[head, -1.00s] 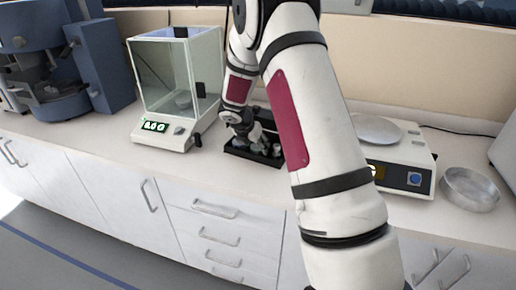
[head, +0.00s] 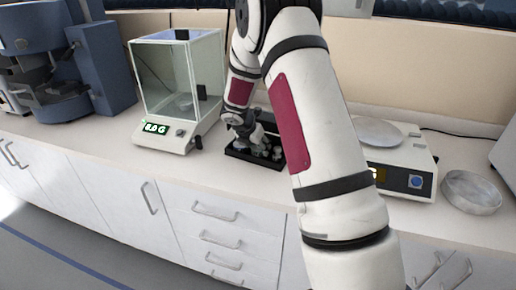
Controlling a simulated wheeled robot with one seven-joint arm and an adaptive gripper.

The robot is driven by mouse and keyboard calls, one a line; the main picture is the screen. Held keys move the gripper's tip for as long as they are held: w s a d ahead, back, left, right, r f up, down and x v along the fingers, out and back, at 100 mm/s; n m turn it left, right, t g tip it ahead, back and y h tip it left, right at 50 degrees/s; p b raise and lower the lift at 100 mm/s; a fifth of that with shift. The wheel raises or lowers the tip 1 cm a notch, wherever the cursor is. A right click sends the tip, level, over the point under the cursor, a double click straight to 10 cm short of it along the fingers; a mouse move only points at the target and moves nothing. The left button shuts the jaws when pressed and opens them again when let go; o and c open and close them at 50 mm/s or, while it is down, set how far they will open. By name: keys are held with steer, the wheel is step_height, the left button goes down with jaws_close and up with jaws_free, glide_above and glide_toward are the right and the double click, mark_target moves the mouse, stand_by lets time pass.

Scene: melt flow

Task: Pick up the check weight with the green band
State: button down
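A black tray (head: 240,154) sits on the bench in the middle of the head view, with several small metallic weights in it. They are small, and my arm hides part of the tray. I cannot make out a green band on any of them. My gripper (head: 254,140) is low over the tray, pointing down among the weights. Its fingers are too small and too covered to show whether they are open or hold anything.
A glass-sided balance (head: 180,95) stands just left of the tray. A second balance (head: 402,180) with a round pan and a shallow metal dish (head: 471,192) are to the right. A blue-grey machine (head: 62,105) stands at far left. Bare bench lies in front of the tray.

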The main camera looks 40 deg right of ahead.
steer(key=shift+r, duration=0.55)
step_height(320, 180, up, 2)
steer(key=shift+s+a+r, duration=0.1)
steer(key=shift+a, duration=0.05)
steer(key=s+a, duration=0.3)
steer(key=s, duration=0.1)
steer(key=s+a, duration=0.3)
steer(key=s, duration=0.1)
steer(key=s+a+r+b, duration=0.1)
steer(key=s+a, duration=0.2)
steer(key=s, duration=0.1)
steer(key=shift+s+a, duration=0.2)
steer(key=shift+s, duration=0.05)
